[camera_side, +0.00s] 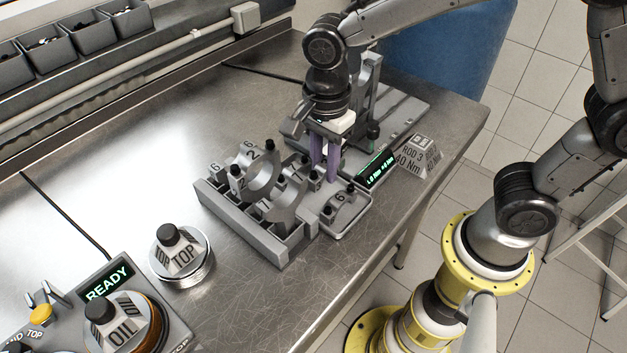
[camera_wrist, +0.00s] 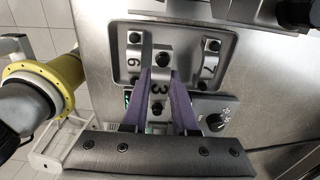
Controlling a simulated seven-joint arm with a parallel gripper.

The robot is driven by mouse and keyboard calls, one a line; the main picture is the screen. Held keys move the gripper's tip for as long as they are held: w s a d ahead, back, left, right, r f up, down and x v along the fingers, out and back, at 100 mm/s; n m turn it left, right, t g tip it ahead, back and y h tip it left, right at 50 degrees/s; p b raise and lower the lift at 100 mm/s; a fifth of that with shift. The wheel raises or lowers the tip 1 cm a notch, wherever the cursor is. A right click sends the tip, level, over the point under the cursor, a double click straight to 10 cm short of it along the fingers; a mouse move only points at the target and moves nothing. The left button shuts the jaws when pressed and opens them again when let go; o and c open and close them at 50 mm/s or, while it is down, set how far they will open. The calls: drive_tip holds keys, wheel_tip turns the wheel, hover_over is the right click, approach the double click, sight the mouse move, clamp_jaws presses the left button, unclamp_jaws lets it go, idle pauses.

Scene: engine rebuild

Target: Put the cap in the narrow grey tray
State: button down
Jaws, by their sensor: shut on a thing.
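My gripper (camera_side: 325,180) has purple fingers and is shut on a grey cap marked 3 (camera_wrist: 158,82), with the fingers on both sides of it in the wrist view. The narrow grey tray (camera_wrist: 117,60) lies below, holding a cap marked 6 (camera_wrist: 134,62) and a cap marked 7 (camera_wrist: 209,62) with a space between them. The held cap shows in line with that space. In the side view the tray (camera_side: 362,204) sits near the bench edge, just right of the slotted rack; the fingers hide part of it. Whether the held cap touches the tray is unclear.
The slotted grey rack (camera_side: 240,229) with large rod parts stands left of my gripper. A lit display (camera_side: 377,167) and a ROD 3 sign block (camera_side: 418,156) are close on the right. A TOP-marked piston (camera_side: 182,262) stands front left. The bench's left middle is clear.

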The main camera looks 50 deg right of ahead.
sight(314, 196)
drive_tip(key=shift+w+a+f, duration=0.3)
drive_tip(key=shift+w+f, duration=0.45)
drive_tip(key=shift+f, duration=0.2)
drive_tip(key=shift+w+a+f, duration=0.1)
drive_tip(key=shift+w+f, duration=0.05)
drive_tip(key=shift+f, duration=1.6)
drive_tip(key=shift+f, duration=0.1)
drive_tip(key=c, duration=0.7)
unclamp_jaws()
